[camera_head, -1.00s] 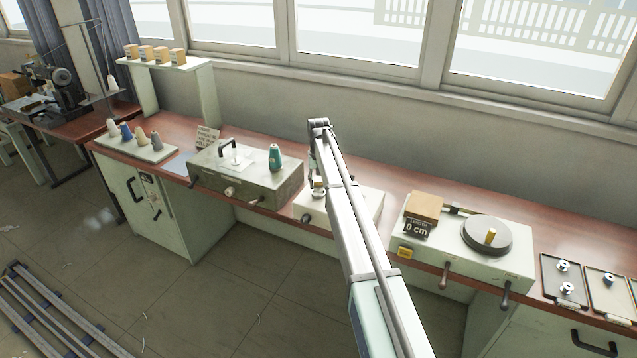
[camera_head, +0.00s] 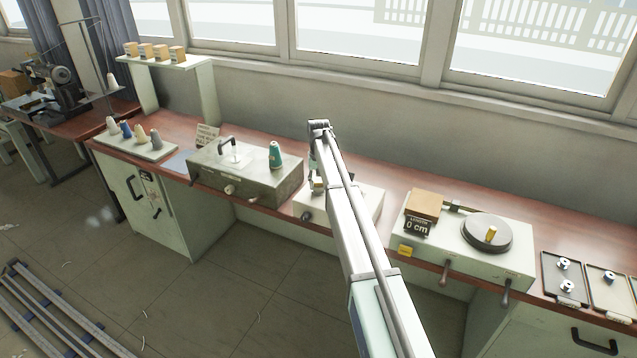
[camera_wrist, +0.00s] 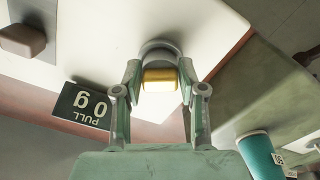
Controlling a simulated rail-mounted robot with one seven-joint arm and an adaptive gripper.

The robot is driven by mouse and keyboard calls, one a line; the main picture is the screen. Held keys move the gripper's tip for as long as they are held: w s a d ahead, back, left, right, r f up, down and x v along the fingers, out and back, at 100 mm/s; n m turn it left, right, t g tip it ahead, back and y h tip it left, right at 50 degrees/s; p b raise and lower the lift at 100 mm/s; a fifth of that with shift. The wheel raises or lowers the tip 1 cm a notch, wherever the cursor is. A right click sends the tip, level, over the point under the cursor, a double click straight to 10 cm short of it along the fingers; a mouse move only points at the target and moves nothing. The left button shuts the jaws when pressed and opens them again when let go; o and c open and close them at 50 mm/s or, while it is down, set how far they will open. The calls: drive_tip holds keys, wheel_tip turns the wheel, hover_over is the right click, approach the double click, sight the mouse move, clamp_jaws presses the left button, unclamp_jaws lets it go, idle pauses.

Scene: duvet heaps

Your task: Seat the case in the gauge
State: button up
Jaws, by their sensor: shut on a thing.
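In the wrist view my gripper (camera_wrist: 160,78) is shut on a small block-like yellow piece, which I take to be the case (camera_wrist: 160,75). A grey rounded part (camera_wrist: 159,48) shows just beyond it, over the pale top of the gauge (camera_wrist: 100,28). I cannot tell whether the grey part belongs to the case or the gauge, or whether they touch.
A green-grey box (camera_head: 260,190) with a teal thread cone (camera_head: 275,155) stands left of the gauge. To the right is a pale unit (camera_head: 460,262) with a round disc and a "0 cm" sign. Trays (camera_head: 552,289) with small metal parts lie at far right.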

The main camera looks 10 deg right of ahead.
sight(319, 183)
drive_tip(key=shift+f, duration=0.45)
drive_tip(key=o, duration=1.2)
wheel_tip(319, 183, up, 12)
